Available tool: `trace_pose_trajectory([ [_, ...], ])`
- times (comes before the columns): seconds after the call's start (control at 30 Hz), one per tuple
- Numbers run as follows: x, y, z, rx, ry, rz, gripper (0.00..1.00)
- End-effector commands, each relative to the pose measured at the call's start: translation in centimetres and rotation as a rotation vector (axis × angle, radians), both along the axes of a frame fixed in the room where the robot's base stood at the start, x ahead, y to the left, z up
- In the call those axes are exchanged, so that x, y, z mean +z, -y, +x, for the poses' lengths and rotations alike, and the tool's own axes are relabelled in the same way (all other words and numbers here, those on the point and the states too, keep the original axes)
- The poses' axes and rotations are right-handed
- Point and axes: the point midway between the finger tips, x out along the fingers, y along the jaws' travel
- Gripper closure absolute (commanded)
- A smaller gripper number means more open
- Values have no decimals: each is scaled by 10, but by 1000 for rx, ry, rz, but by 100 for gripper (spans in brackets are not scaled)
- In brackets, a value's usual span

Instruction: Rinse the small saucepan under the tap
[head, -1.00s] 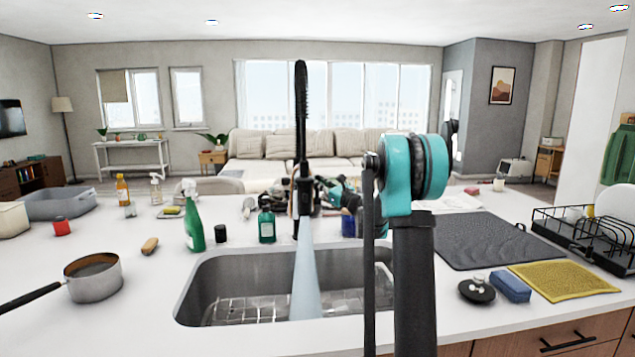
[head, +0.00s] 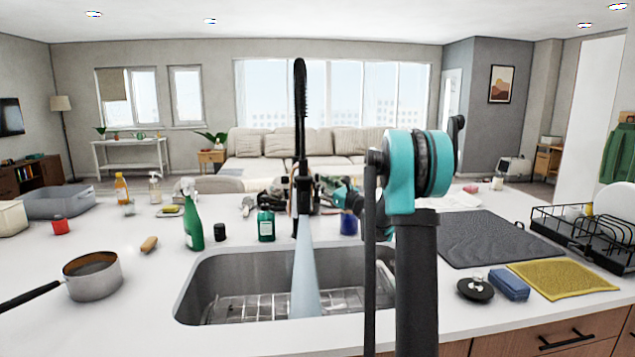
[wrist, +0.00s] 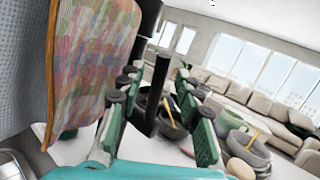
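The small saucepan (head: 94,284) stands upright on the counter left of the sink, its black handle pointing to the lower left. Its inside looks brown. The black tap (head: 301,130) rises behind the sink (head: 235,270), and a pale stream of water (head: 305,275) runs from it into the basin. My gripper (head: 325,190) is beside the tap, partly hidden behind my arm. In the wrist view my gripper (wrist: 158,85) has its green-padded fingers apart, with a black upright part of the tap (wrist: 156,90) showing between them. Contact is unclear. The saucepan is apart from my gripper.
On the right are a dark mat (head: 480,238), blue sponge (head: 510,286), yellow cloth (head: 565,278) and dish rack (head: 590,243).

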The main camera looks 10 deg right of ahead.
Motion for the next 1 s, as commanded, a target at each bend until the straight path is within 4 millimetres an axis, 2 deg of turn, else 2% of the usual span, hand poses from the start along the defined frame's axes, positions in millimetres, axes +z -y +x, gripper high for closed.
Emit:
trace_pose_trajectory([
  [0.2,-9,27,-38,-2,1,0,65],
  [0.43,-17,47,-67,-2,1,0,65],
  [0.6,-19,53,-76,0,1,-1,65],
  [1.0,-20,53,-77,0,1,-1,65],
])
